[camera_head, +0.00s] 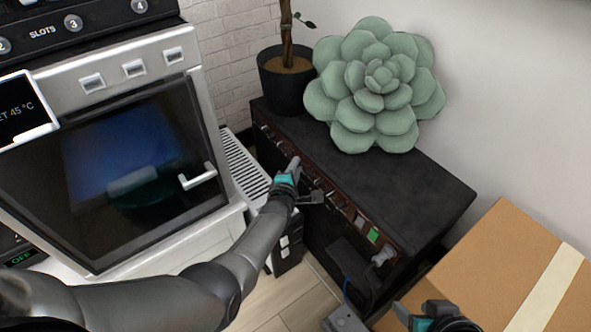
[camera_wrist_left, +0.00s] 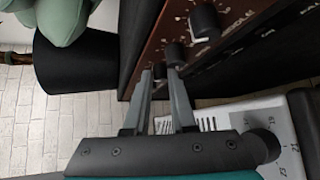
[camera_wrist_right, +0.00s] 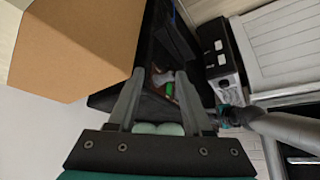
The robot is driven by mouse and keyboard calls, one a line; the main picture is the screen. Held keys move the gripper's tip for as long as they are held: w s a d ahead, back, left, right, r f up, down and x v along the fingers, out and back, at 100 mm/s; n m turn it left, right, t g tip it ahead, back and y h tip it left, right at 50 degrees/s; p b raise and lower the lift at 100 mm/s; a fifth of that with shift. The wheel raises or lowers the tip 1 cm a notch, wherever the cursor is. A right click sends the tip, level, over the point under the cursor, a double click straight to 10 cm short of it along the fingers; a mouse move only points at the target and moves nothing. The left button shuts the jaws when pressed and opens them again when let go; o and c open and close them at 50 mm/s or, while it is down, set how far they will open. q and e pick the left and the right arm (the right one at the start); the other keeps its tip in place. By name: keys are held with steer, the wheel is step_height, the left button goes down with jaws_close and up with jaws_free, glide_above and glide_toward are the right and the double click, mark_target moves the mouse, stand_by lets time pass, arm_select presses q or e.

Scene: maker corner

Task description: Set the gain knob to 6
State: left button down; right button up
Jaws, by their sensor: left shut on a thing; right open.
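A black amplifier (camera_head: 375,160) stands against the wall, with a brown control panel (camera_wrist_left: 160,40) along its front edge. The panel carries a row of dark knobs; one knob (camera_wrist_left: 160,71) sits between my left fingertips, and two others, a nearer one (camera_wrist_left: 174,53) and a larger one (camera_wrist_left: 204,21), stand beside it. My left gripper (camera_head: 295,170) is shut on the knob between its fingers. Its label and pointer are hidden or too small to read, so its setting cannot be told. My right gripper (camera_head: 428,316) is open and empty, near the cardboard box; it also shows in the right wrist view (camera_wrist_right: 160,85).
A green succulent cushion (camera_head: 375,85) and a potted plant (camera_head: 285,80) stand on the amplifier. A cardboard box (camera_head: 500,260) is at the right. An oven-like machine (camera_head: 130,150) is at the left. A green light (camera_head: 373,235) shows on the panel.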

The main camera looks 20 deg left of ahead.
arm_select(q)
steer(key=shift+s+d+f+m+t+y+b, duration=0.1)
steer(key=shift+f+m+t+y+b, duration=0.2)
steer(key=shift+m+t+b, duration=0.85)
steer(key=shift+f+m+t+y+b, duration=0.25)
steer(key=shift+m+t+b, duration=0.45)
steer(key=shift+b, duration=0.85)
arm_select(e)
steer(key=w+a+r+t+y, duration=0.1)
steer(key=a+t+y, duration=0.1)
steer(key=a+t, duration=0.2)
steer(key=w+a+r+t+y, duration=0.1)
steer(key=w+a+t+y, duration=0.1)
steer(key=a+t, duration=0.3)
steer(key=shift+w+a+r+t+y, duration=0.3)
steer(key=shift+r+t+y, duration=0.1)
steer(key=shift+y, duration=0.2)
steer(key=shift+s, duration=0.1)
arm_select(q)
steer(key=c, duration=1)
jaws_free()
steer(key=shift+s, duration=0.1)
